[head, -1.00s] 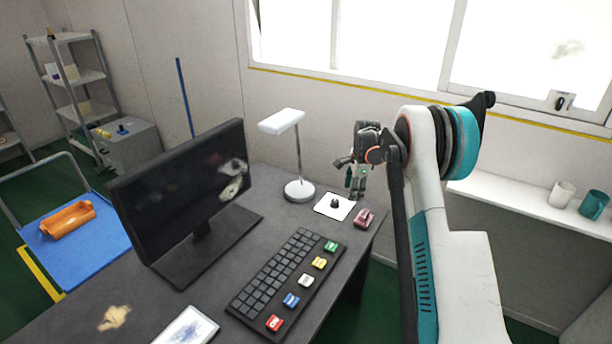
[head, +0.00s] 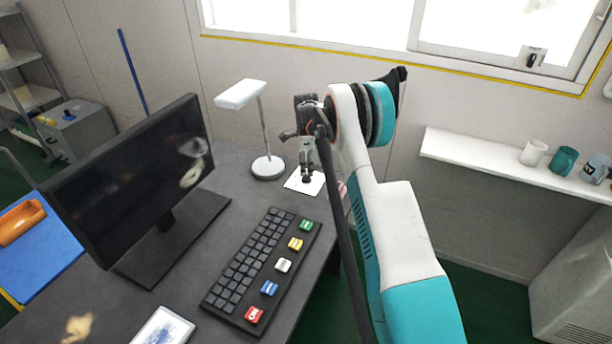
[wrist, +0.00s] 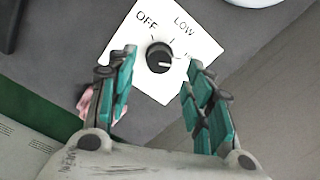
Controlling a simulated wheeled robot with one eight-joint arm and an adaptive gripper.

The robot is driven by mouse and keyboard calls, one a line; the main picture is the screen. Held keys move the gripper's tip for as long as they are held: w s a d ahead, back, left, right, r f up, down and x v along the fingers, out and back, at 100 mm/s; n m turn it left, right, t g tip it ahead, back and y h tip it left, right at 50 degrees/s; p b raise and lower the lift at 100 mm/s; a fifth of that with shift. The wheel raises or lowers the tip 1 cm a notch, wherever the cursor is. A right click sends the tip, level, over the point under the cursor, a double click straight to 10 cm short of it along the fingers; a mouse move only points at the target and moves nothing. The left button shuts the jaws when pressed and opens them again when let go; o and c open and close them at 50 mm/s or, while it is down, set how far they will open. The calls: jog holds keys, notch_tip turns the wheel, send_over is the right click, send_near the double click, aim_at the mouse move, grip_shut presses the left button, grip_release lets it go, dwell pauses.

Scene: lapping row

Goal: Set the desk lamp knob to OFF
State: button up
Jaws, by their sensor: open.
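The desk lamp (head: 267,168) stands at the back of the desk, with a white head on a thin stem and a round base. Its black knob (wrist: 159,56) sits on a white plate (wrist: 200,50) marked OFF and LOW. The knob's pale pointer line faces right in the wrist view, away from OFF, past LOW; a further label is hidden by a finger. My gripper (wrist: 158,88) is open over the plate, its teal-padded fingers on either side of the knob's near side, not visibly touching it. In the head view my gripper (head: 306,178) partly covers the plate.
A monitor (head: 140,180) and a keyboard (head: 245,265) with coloured keys stand left of my arm. A pink object (wrist: 86,103) lies beside the plate, near the left finger. A wall shelf (head: 480,160) holds cups at right.

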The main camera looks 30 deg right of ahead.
aim_at(306, 178)
jog(key=shift+f+b, duration=0.4)
jog(key=shift+f, duration=1.4)
jog(key=c, duration=1.1)
